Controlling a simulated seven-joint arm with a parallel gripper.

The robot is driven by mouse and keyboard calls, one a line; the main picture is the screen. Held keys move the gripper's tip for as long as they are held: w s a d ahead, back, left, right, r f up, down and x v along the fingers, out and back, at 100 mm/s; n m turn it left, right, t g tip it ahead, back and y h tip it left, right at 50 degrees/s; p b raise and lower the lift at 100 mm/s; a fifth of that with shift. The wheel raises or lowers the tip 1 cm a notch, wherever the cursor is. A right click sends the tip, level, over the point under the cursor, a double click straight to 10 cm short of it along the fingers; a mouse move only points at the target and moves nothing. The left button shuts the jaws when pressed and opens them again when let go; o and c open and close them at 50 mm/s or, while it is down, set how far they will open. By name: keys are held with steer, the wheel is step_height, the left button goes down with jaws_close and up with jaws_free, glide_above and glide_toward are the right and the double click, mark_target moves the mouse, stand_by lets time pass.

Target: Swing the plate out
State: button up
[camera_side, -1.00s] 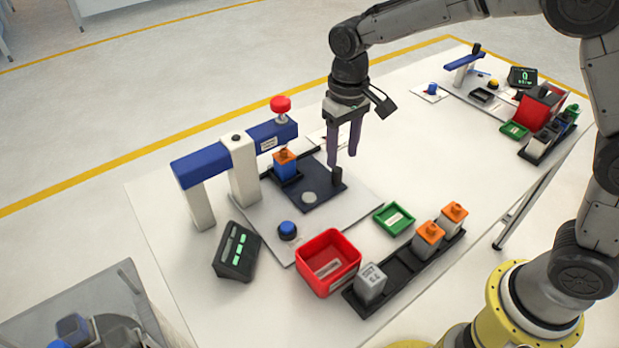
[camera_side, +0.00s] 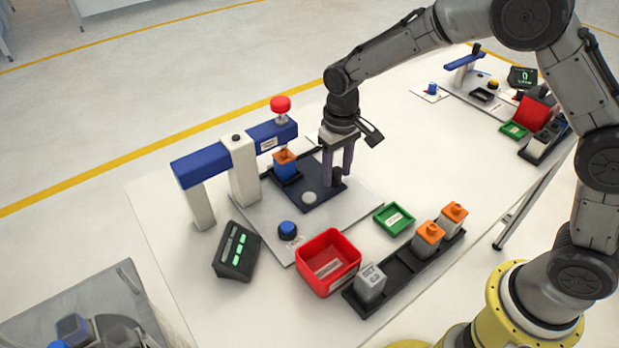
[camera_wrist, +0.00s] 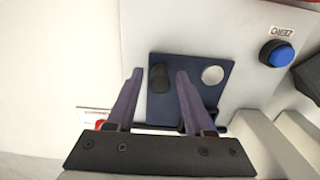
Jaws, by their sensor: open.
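The dark blue plate (camera_side: 316,198) lies on a light grey base board under the blue press arm; it also shows in the wrist view (camera_wrist: 210,97). A black knob (camera_wrist: 158,77) stands at one corner of the plate, and a silver disc (camera_side: 309,197) is set in it. My gripper (camera_side: 337,181) is down at that corner, fingers pointing down. In the wrist view my gripper (camera_wrist: 159,73) is open, with one finger on each side of the knob and gaps showing. A blue block with an orange top (camera_side: 286,165) sits in a dark holder at the plate's far end.
The blue arm (camera_side: 235,148) with a red knob (camera_side: 281,104) stands over the plate's far side. A blue button (camera_side: 287,230), display (camera_side: 237,250), red bin (camera_side: 328,264), green tray (camera_side: 394,219) and black rack (camera_side: 405,268) with blocks stand nearer.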

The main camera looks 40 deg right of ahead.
steer(key=c, duration=0.7)
steer(key=shift+s, duration=0.1)
steer(key=shift+s+a, duration=0.15)
steer(key=shift+s, duration=0.7)
steer(key=shift+o, duration=0.3)
steer(key=shift+s+a+r, duration=0.1)
steer(key=shift+s+a, duration=0.35)
steer(key=shift+s, duration=0.35)
steer(key=shift+o, duration=0.2)
steer(key=shift+a, duration=0.1)
